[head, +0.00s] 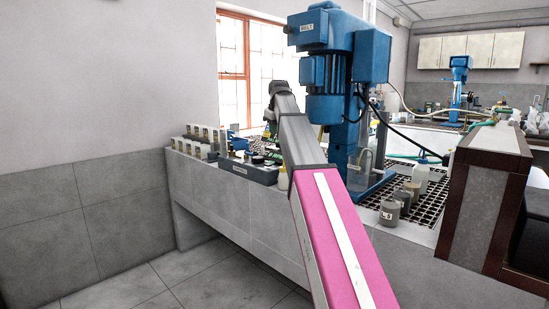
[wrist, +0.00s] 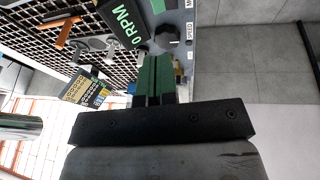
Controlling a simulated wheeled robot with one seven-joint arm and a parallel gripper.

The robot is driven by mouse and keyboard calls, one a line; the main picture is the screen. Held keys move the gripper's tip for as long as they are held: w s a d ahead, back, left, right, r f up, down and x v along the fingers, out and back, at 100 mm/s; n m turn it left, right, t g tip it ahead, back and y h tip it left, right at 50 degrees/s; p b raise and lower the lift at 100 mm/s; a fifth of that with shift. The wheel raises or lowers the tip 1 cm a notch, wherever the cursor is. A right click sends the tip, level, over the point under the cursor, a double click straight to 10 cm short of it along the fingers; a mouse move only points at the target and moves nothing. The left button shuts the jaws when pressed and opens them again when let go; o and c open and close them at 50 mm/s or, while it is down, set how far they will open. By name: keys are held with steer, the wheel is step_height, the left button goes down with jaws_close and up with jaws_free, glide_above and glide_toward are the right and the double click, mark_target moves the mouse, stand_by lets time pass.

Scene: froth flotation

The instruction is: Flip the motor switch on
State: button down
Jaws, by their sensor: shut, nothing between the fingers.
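The grey control box (wrist: 178,17) has a green-lettered "0 RPM" display (wrist: 121,29) and a black knob (wrist: 165,36) beside the word SPEED. A second label starting with M is cut by the top edge of the wrist view, and I cannot make out the motor switch. My gripper (wrist: 156,62) has its green fingers shut and empty, close to the box's lower part near the knob; I cannot tell if they touch it. In the head view the box (head: 240,170) sits on the bench left of the blue flotation machine (head: 336,60), and my arm hides part of the area.
A row of white-labelled containers (head: 202,135) stands left of the box. The wrist view shows an orange-handled tool (wrist: 72,30) on the grating. Floor at left is clear.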

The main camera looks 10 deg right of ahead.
mark_target(272, 163)
steer(key=x, duration=0.4)
steer(key=d+x, duration=0.1)
steer(key=x, duration=0.8)
steer(key=shift+s+d+f, duration=0.1)
steer(key=shift+d+f, duration=0.15)
steer(key=shift+f, duration=0.2)
steer(key=shift+d, duration=0.1)
steer(key=shift+w+d+f+g+y, duration=0.35)
steer(key=shift+w+f+g+y, duration=0.05)
steer(key=shift+w+f+y, duration=0.1)
steer(key=shift+s+a, duration=0.15)
steer(key=shift+s, duration=0.05)
steer(key=shift+s+a+r, duration=0.1)
steer(key=shift+s+a+r, duration=0.2)
steer(key=shift+s+a, duration=0.15)
steer(key=shift+a, duration=0.15)
